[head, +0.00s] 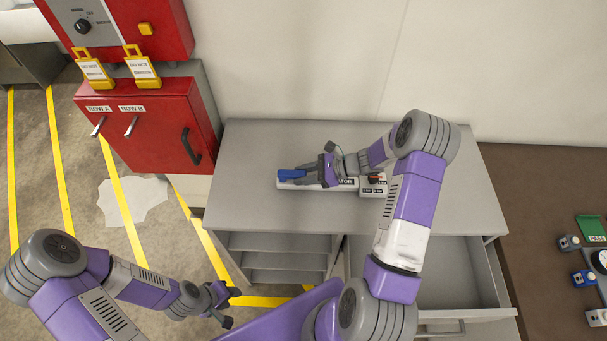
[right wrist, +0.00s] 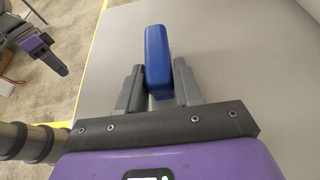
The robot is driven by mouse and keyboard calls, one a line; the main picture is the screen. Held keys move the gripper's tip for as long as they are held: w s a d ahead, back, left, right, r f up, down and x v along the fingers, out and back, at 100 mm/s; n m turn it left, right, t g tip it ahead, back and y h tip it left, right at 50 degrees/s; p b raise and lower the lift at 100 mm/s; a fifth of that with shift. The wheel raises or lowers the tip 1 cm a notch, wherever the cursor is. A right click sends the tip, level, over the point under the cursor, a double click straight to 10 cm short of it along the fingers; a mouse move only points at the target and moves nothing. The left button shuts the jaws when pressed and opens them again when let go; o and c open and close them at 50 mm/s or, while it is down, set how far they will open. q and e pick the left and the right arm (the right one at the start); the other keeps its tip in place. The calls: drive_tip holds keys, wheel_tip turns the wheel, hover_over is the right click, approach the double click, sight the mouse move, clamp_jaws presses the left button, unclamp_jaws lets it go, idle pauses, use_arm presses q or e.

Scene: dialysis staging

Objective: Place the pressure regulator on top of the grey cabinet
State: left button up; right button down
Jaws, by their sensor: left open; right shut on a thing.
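The grey cabinet (head: 240,195) stands in the middle of the head view, its flat top mostly bare. My right gripper (head: 305,175) is over the left-middle of that top, shut on a blue block (head: 291,174), seemingly the pressure regulator. In the right wrist view the blue block (right wrist: 158,60) stands between the two fingers (right wrist: 158,88). I cannot tell whether its underside touches the cabinet top. A pale labelled strip ending in "ATOR" (head: 347,183) lies below and beside the gripper, partly hidden by it. My left gripper (head: 222,300) is open and empty, low at the cabinet's left front.
An open, empty-looking drawer (head: 450,275) juts from the cabinet's right front; open shelves (head: 275,260) are at its left. A small block with a red part (head: 374,186) sits on the top. Red lockout cabinets (head: 150,130) stand left. A brown table (head: 540,240) is right.

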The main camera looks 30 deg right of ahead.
drive_tip(key=c, duration=0.8)
unclamp_jaws()
drive_tip(key=shift+o, duration=0.2)
drive_tip(key=shift+r, duration=0.1)
drive_tip(key=v, duration=1.2)
